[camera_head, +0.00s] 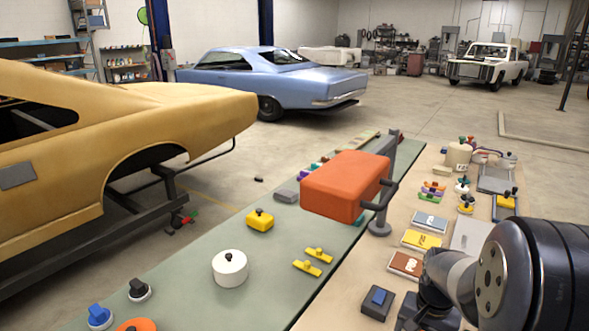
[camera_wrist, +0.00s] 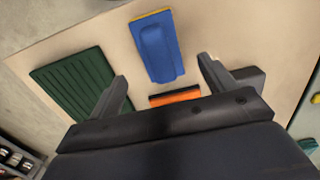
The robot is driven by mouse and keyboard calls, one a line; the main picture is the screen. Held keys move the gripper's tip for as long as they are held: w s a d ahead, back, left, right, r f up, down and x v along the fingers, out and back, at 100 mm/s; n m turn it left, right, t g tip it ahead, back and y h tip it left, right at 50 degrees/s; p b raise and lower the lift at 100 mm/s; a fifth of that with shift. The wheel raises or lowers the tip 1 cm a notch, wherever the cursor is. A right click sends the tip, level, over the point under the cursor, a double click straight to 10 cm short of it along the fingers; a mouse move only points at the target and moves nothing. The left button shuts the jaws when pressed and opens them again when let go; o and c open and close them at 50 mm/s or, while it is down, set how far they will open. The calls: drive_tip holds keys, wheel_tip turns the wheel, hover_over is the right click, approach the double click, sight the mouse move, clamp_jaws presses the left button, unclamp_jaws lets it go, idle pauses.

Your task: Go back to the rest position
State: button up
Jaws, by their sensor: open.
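My gripper (camera_wrist: 161,80) shows in the wrist view with its two dark fingers spread wide apart and nothing held between them. Beyond the fingers, a blue block with a yellow edge (camera_wrist: 157,48) lies on the beige surface (camera_wrist: 108,38). An orange piece (camera_wrist: 175,96) is partly hidden behind the gripper's body. A dark green ribbed plate (camera_wrist: 75,83) lies at the left, partly behind the left finger. In the head view my arm fills the lower right corner, over the beige bench top; the fingers cannot be made out there.
An orange box (camera_head: 345,186) on a grey post stands between the green bench top (camera_head: 185,285) and the beige bench top (camera_head: 340,290). Small cards, knobs and a dark switch box (camera_head: 377,303) lie near my arm. Cars stand beyond.

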wheel_tip(320, 180, down, 8)
drive_tip(key=shift+f, duration=0.15)
drive_tip(key=r, duration=1.1)
drive_tip(key=shift+w+a+r+p, duration=0.1)
drive_tip(key=shift+w+a+p, duration=0.1)
drive_tip(key=shift+a+p, duration=0.15)
drive_tip(key=w+a+f+n+p, duration=0.2)
drive_tip(key=a, duration=0.1)
drive_tip(key=w+a+f+n+p, duration=0.2)
drive_tip(key=a, duration=0.1)
drive_tip(key=w+a+f+n+p, duration=0.1)
drive_tip(key=w+a+n+p, duration=0.1)
drive_tip(key=a, duration=0.2)
drive_tip(key=shift+f, duration=0.4)
drive_tip(key=shift+w+a+f+n+p, duration=0.1)
drive_tip(key=shift+a+f+n+p, duration=0.3)
drive_tip(key=shift+a+f, duration=0.1)
drive_tip(key=shift+r, duration=0.1)
